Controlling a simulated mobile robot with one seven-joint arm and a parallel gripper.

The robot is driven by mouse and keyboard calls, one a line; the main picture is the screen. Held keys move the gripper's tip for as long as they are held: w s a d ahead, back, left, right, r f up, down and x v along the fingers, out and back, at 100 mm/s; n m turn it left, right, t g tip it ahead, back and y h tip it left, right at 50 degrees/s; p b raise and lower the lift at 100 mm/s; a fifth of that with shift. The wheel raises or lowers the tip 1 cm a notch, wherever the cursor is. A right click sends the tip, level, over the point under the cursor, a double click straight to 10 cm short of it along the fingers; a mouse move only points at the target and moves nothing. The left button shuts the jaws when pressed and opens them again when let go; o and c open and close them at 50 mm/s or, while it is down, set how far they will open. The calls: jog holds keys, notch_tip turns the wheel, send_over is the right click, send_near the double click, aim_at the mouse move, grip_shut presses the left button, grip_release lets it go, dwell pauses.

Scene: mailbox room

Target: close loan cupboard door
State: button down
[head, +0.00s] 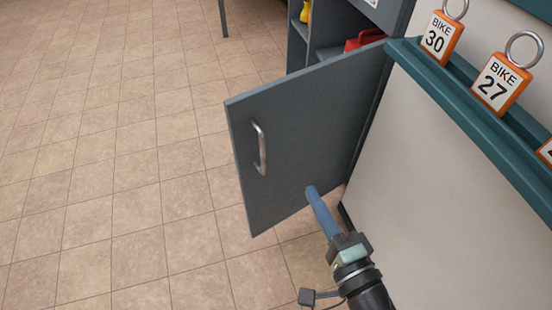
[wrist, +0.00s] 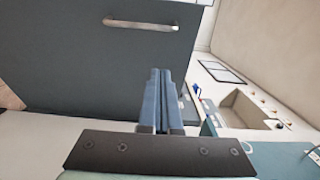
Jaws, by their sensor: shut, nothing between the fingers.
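The loan cupboard door (head: 300,135) is a dark grey panel. It stands swung open, out from the cupboard, with its handle side to the left in the head view. Its silver bar handle (head: 259,149) faces me, and it also shows at the top of the wrist view (wrist: 141,24). My gripper (head: 310,190) has blue fingers, shut and empty. The fingertips are at the lower part of the door's outer face, right of and below the handle. I cannot tell whether they touch it. In the wrist view the door (wrist: 75,70) fills the upper left.
The grey cupboard (head: 297,45) behind the door holds a red item (head: 364,40) and a yellow item (head: 305,11). A teal ledge (head: 462,110) with orange-framed bike tags (head: 500,82) runs along the right above a pale panel (head: 420,165). The tiled floor (head: 120,150) at left is clear.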

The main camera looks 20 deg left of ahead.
jog(key=s+a+b+x, duration=0.1)
jog(key=a+b+x, duration=0.1)
jog(key=x, duration=1)
jog(key=shift+a, duration=0.35)
jog(key=shift+s, duration=0.15)
